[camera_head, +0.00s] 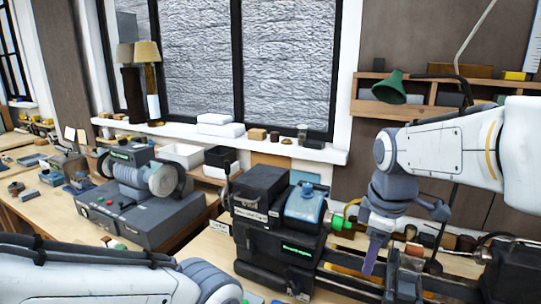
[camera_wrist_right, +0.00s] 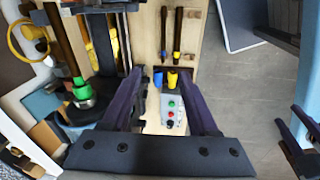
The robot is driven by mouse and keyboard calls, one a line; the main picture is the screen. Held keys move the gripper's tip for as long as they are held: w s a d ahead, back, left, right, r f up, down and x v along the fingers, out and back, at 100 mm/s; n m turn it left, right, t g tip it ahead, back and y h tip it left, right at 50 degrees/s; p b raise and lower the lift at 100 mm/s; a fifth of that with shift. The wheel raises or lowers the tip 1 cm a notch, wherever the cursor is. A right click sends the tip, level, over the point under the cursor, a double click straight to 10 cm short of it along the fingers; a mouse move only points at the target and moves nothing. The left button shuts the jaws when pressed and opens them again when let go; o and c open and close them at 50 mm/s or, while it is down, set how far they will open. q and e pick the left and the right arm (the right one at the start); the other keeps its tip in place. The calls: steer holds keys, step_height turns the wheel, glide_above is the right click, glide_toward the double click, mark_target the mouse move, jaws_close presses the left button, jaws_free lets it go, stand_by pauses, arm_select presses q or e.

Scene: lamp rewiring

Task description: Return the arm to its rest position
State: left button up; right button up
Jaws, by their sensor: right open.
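My right gripper (camera_head: 385,262) hangs pointing down over the lathe at the lower right of the head view, with its arm coming in from the right. In the right wrist view its two purple fingers stand apart, and the gap between them (camera_wrist_right: 160,76) is empty. Below the gap are the bench front and a grey box with coloured buttons (camera_wrist_right: 172,112); the fingers do not visibly hold anything. My left arm crosses the lower left of the head view, its gripper outside that picture. Dark finger-like parts at the right edge of the wrist view look like my left gripper (camera_wrist_right: 300,135), partly cut off.
A grey grinder (camera_head: 140,200) sits on the left bench. A green lamp shade (camera_head: 390,88) is by the wall shelf. Open floor (camera_wrist_right: 240,95) shows beside the bench.

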steer(key=s+a+f+m, duration=0.1)
steer(key=s+a+f, duration=0.2)
steer(key=s+a, duration=0.2)
steer(key=s+a+f+m+g+y+b, duration=0.1)
steer(key=s+a+f, duration=0.3)
steer(key=s, duration=0.4)
steer(key=s+a+f+m+g, duration=0.1)
steer(key=s+a+f+m, duration=0.1)
steer(key=s+a+f, duration=0.2)
steer(key=s+a, duration=0.2)
steer(key=s, duration=0.1)
steer(key=shift+f+m+b, duration=0.25)
steer(key=shift+m+b, duration=0.05)
